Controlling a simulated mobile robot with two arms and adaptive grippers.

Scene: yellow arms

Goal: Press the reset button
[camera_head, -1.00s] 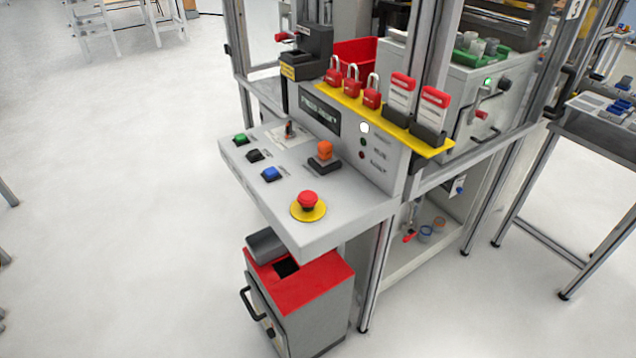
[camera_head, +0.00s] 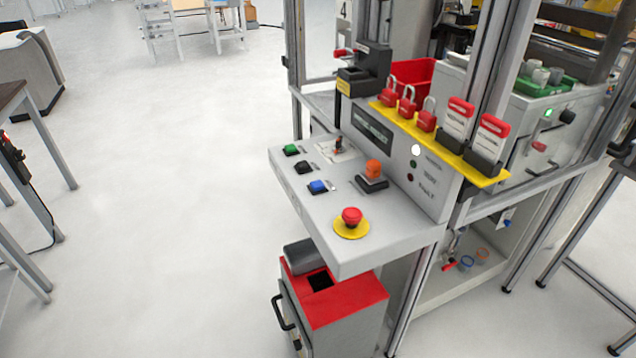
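A light grey control panel (camera_head: 296,185) juts out from a machine frame right of the middle. On its left side are a green button (camera_head: 291,150), a black button (camera_head: 304,167) and a blue button (camera_head: 318,186); their labels are too small to read, so I cannot tell which is reset. A red mushroom button on a yellow disc (camera_head: 351,218) sits near the front corner. An orange switch (camera_head: 373,170) stands on a black base. Neither of my grippers is in view.
A yellow shelf (camera_head: 440,145) with red padlocks and red-and-white tags runs above the panel. A grey bin with a red top (camera_head: 340,297) stands below it. Open floor (camera_head: 170,200) lies to the left, with table legs at the far left edge.

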